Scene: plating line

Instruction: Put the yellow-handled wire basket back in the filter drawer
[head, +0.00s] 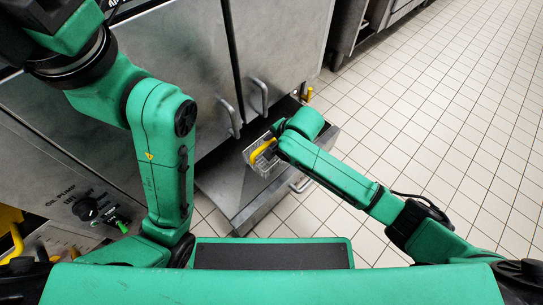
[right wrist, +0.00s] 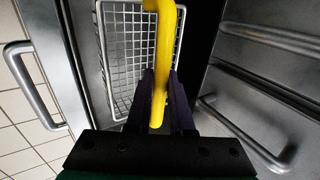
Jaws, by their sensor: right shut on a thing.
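The wire basket (head: 265,163) is a silver mesh box with a thick yellow handle (right wrist: 174,45). It is over the open filter drawer (head: 225,192), a steel drawer pulled out low from the cabinet. I cannot tell whether the basket touches the drawer floor. My right gripper (right wrist: 160,100) is shut on the yellow handle, with one dark finger on each side of it in the right wrist view. In the head view the right arm partly hides the basket and drawer. My left arm is raised at the left, and its gripper is out of view.
Steel cabinet doors with bar handles (head: 259,95) stand behind the drawer. The drawer's front handle (right wrist: 34,86) also shows. A control panel with a black knob (head: 85,209) is at the left. The tiled floor (head: 440,110) at the right is clear.

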